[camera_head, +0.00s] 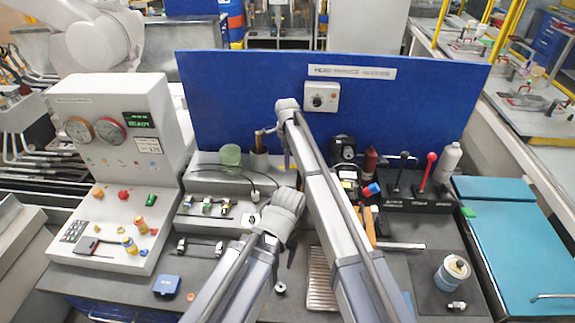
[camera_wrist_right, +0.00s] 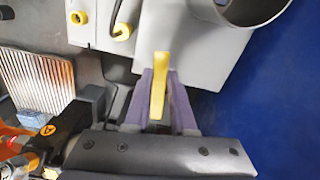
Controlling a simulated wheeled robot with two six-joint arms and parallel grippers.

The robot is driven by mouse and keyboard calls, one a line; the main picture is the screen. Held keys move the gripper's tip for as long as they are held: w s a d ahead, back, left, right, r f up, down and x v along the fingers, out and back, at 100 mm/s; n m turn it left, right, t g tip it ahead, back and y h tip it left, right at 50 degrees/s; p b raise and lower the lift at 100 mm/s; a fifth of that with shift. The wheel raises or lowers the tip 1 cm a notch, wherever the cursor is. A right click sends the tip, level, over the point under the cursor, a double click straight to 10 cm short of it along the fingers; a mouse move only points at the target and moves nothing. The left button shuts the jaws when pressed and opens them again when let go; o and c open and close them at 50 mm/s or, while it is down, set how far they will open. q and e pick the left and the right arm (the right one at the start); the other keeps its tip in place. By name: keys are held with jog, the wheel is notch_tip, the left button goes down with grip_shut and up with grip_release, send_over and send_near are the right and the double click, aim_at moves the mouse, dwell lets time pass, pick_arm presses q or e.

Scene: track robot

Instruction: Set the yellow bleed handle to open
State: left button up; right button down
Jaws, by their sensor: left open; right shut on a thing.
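The yellow bleed handle (camera_wrist_right: 159,78) shows in the right wrist view as a narrow upright bar in front of a pale grey box. My right gripper (camera_wrist_right: 158,100) is shut on it, with a purple finger on each side. In the head view my right gripper (camera_head: 285,148) is over the back of the bench, by the blue panel, and its arm hides the handle there. My left gripper (camera_head: 289,250) is lower and nearer, over the middle of the bench; its fingers are mostly hidden by its wrist.
The pale grey box (camera_wrist_right: 190,35) carries yellow fittings (camera_wrist_right: 122,32). A grey round rim (camera_wrist_right: 252,8) is close at the upper right. The blue panel (camera_head: 230,90) stands behind. A control console (camera_head: 115,190) is left; levers (camera_head: 428,165) and bottles crowd the right.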

jog(key=shift+w+m, duration=0.3)
jog(key=shift+m, duration=0.1)
dwell(0.3)
jog(key=c, duration=0.7)
grip_release()
jog(key=shift+c, duration=0.2)
jog(key=shift+r, duration=0.1)
notch_tip(320, 180, up, 8)
jog(key=p, duration=0.7)
jog(key=shift+f+p, duration=0.2)
jog(key=shift+p, duration=0.2)
